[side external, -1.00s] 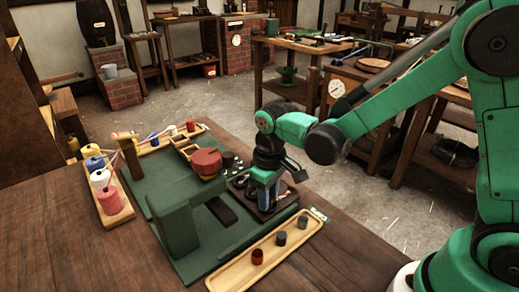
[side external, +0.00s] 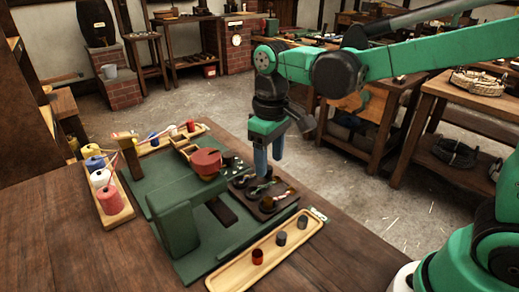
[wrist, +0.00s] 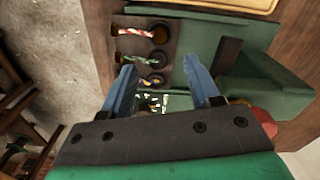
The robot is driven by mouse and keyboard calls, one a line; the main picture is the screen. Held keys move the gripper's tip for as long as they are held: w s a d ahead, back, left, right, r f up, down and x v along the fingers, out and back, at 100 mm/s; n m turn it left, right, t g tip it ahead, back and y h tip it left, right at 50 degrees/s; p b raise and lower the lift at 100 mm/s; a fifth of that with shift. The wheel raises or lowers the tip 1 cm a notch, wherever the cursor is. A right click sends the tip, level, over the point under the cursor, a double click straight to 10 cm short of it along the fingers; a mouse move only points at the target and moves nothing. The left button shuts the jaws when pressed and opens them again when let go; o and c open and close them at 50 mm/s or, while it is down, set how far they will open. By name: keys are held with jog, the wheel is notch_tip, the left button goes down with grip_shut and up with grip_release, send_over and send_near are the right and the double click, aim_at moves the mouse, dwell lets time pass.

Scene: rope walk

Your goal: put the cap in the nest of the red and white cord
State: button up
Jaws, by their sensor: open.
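In the wrist view a brown block (wrist: 136,43) carries three rows, each with a short cord and a dark round spot. The red and white cord (wrist: 135,37) lies in the top row, with its dark round nest (wrist: 160,33) at its right end. A green and white cord (wrist: 138,59) is in the row below. I cannot tell whether the dark rounds are empty. A dark red cap (side external: 257,256) and two dark grey caps (side external: 280,238) stand in the wooden tray. My gripper (side external: 268,162) is open and empty above the block; its fingers also show in the wrist view (wrist: 160,66).
The wooden tray (side external: 225,281) lies along the front of the green board (side external: 200,267). A green upright (side external: 175,226) and a dark red round piece (side external: 206,160) stand left of my gripper. Spools (side external: 109,200) sit at the far left.

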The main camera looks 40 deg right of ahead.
jog(key=s+d+r+m+t, duration=0.1)
jog(key=s+d+m+t, duration=0.2)
jog(key=s+d+t, duration=0.2)
jog(key=shift+s+t, duration=0.55)
jog(key=shift+t, duration=0.55)
